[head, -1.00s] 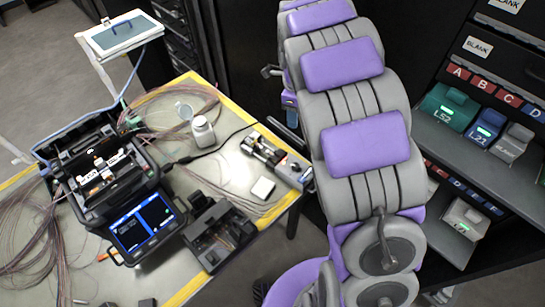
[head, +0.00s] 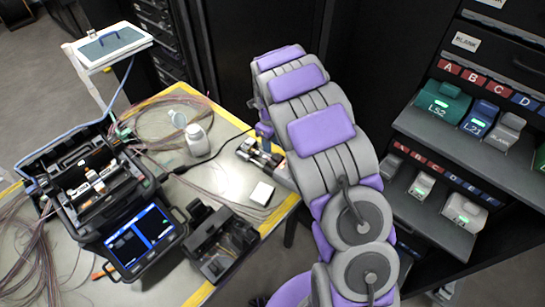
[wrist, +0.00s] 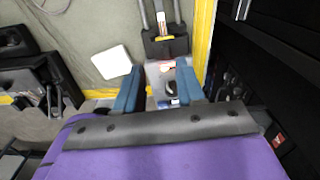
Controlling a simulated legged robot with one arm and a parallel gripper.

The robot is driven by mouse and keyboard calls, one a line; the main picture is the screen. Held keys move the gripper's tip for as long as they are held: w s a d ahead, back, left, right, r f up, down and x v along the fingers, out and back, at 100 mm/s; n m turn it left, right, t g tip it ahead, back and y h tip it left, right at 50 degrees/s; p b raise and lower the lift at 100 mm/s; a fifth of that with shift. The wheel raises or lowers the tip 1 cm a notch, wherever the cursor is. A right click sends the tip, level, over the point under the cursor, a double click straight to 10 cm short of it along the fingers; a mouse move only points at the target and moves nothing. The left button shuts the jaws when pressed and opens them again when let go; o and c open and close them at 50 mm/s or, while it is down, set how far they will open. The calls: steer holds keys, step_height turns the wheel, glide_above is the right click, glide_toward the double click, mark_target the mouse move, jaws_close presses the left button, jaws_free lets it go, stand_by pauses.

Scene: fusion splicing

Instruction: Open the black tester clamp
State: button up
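The tester at the table's right edge shows in the head view (head: 262,157), partly hidden by my arm. In the wrist view it has a grey body (wrist: 158,98) and a black clamp part (wrist: 166,47) with metal bars at its far end. My gripper (wrist: 158,68) is open in the wrist view, its two blue fingers apart on either side of the tester's grey body. Nothing is held between them. I cannot tell whether the fingers touch the tester or hover above it. In the head view my arm hides the gripper's fingers.
A white square block (head: 262,193) lies beside the tester. A black device (head: 222,242), a splicer with a lit screen (head: 140,236) and a white bottle (head: 197,139) stand further left. Loose fibres cover parts of the table. A shelf with coloured boxes (head: 442,107) stands right.

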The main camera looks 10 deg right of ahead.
mark_target(275, 157)
step_height(275, 157, down, 4)
steer(key=shift+r+b, duration=0.15)
steer(key=shift+b, duration=0.15)
steer(key=d+f, duration=0.2)
steer(key=f, duration=0.1)
steer(key=shift+d+f+b, duration=0.25)
steer(key=shift+b, duration=0.15)
steer(key=shift+a+f, duration=0.1)
steer(key=shift+a, duration=1)
steer(key=shift+c, duration=0.7)
steer(key=shift+d, duration=0.75)
steer(key=c, duration=0.4)
jaws_close()
steer(key=shift+a, duration=0.25)
